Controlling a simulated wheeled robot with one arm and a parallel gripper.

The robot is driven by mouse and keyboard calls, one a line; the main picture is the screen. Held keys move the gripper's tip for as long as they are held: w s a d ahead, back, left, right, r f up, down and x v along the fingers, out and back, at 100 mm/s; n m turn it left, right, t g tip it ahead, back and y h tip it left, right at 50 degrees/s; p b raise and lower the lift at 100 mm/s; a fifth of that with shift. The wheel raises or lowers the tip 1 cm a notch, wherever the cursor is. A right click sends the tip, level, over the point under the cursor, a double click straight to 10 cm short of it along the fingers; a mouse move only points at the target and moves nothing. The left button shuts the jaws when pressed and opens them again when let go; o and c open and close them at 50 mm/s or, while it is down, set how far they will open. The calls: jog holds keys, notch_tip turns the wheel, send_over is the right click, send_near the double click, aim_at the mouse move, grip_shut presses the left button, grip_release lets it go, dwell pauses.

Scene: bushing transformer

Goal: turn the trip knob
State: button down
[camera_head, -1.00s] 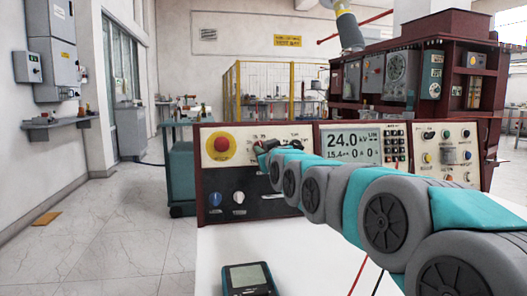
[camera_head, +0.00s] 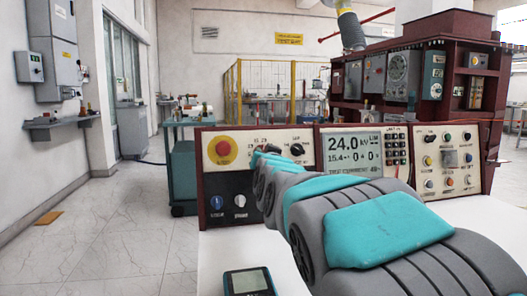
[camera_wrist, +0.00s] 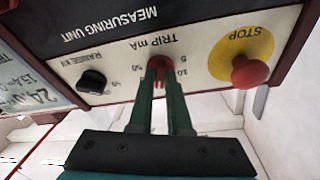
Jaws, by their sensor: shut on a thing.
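The control panel's trip knob (camera_wrist: 158,66) is under the "TRIP mA" label in the wrist view, between scale marks such as 5, 10 and 50. My gripper (camera_wrist: 159,72) has its two green fingers shut on this knob, with a reddish part showing between the tips. The fingers cover most of the knob, so its pointing direction cannot be told. In the head view my arm reaches from the lower right to the panel (camera_head: 245,193), and its links hide the finger contact.
A red stop button on a yellow disc (camera_wrist: 250,70) sits close beside the fingers. The black range knob (camera_wrist: 92,82) is on the other side. A display (camera_head: 351,150) adjoins the panel. A handheld meter (camera_head: 249,282) lies on the white table in front.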

dwell(0.3)
jog(key=c, duration=0.9)
grip_release()
jog(key=shift+o, duration=0.2)
jog(key=shift+s, duration=0.15)
jog(key=s+d, duration=0.1)
jog(key=s, duration=0.6)
jog(key=shift+s+d+b, duration=0.2)
jog(key=shift+b, duration=0.15)
